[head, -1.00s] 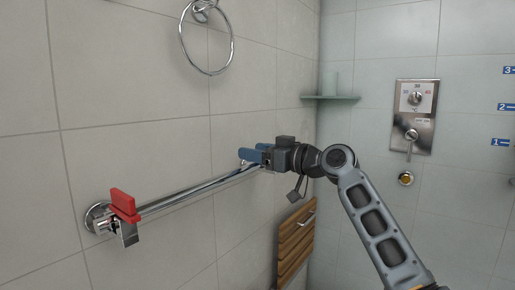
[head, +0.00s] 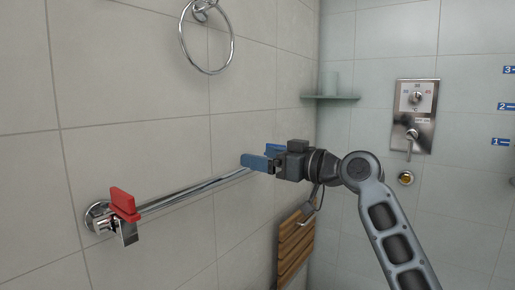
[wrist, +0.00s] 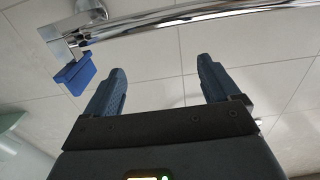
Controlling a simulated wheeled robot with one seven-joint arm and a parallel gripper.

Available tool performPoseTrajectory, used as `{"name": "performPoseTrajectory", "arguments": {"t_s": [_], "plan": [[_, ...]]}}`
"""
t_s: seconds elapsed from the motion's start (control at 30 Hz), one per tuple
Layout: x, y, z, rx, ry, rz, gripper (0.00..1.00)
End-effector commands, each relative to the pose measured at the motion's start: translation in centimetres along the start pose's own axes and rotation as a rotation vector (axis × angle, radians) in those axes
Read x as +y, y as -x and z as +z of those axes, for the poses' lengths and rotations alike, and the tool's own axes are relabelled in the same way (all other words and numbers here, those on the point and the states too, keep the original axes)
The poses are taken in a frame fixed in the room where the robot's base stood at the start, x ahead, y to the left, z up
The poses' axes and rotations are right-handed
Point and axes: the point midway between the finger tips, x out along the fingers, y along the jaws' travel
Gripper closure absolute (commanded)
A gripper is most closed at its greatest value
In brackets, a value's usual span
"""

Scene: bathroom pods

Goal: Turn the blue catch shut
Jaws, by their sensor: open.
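The blue catch (wrist: 75,73) shows in the wrist view at upper left, on the square chrome fitting at one end of the chrome rail (wrist: 190,17). In the head view my gripper mostly hides that end, and I cannot clearly tell the catch from my bluish fingers. My gripper (wrist: 161,64) is open and empty, with its two fingers apart below the rail in the wrist view. The catch lies outside the left finger, apart from it. In the head view my gripper (head: 262,156) is at the right end of the rail (head: 190,190).
A red catch (head: 123,203) sits at the rail's left end. A towel ring (head: 207,70) hangs above. A wooden slatted panel (head: 295,245) is below my gripper. A corner shelf (head: 330,98) and a shower control plate (head: 415,115) are to the right.

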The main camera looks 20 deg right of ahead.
Motion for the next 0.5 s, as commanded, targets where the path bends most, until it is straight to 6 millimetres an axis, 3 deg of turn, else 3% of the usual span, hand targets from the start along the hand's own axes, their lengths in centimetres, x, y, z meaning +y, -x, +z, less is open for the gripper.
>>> {"name": "performPoseTrajectory", "arguments": {"t_s": [0.2, 0.5], "plan": [[-1.8, 2.4, -0.1, 0.002, 0.001, 0.001, 0.11], [-2.4, 3.1, -0.1, 0.000, 0.001, 0.002, 0.11]]}}
